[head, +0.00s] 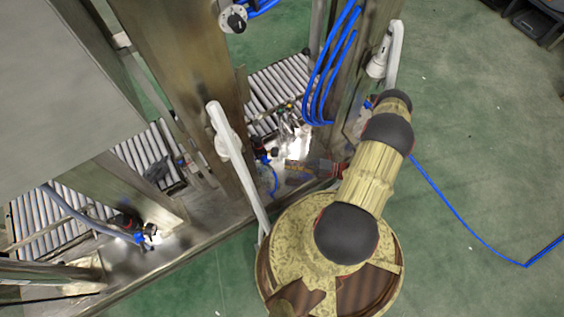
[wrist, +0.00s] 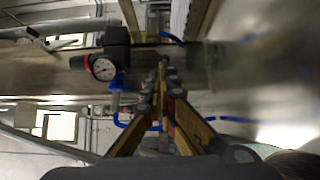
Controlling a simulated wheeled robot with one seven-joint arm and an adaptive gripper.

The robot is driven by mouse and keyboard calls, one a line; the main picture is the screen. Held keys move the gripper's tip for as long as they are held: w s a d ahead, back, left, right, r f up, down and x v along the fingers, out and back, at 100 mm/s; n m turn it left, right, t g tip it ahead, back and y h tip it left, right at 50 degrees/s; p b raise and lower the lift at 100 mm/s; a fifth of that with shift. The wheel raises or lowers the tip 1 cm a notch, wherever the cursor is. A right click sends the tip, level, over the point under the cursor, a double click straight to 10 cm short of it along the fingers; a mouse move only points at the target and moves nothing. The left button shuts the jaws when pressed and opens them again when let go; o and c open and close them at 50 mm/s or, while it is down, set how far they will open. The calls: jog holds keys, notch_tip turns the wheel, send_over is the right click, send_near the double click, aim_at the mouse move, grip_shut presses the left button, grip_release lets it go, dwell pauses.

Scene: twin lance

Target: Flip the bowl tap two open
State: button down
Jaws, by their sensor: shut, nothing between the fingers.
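My gripper (wrist: 161,72) shows in the wrist view with its two gold-and-grey fingers drawn together at the tips and nothing between them. Just left of the fingertips is a black regulator block with a round white pressure gauge (wrist: 103,67). A small blue part (wrist: 118,82) sits below the block, close to the fingers; I cannot tell whether it is the tap handle or whether the fingers touch it. In the head view, a dark fitting with a red part (head: 264,158) stands by the metal post. I cannot pick out bowl tap two for certain.
Metal posts (head: 185,80) and roller conveyors (head: 277,88) stand around the fittings. A white arm-like bar (head: 228,145) slants down close by. Blue hoses (head: 328,75) hang from the right post. The green floor (head: 470,130) at right is mostly clear, crossed by a blue hose.

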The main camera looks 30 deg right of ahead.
jog(key=v, duration=0.6)
jog(key=shift+s+d, duration=0.1)
jog(key=shift+d, duration=0.05)
dwell(0.4)
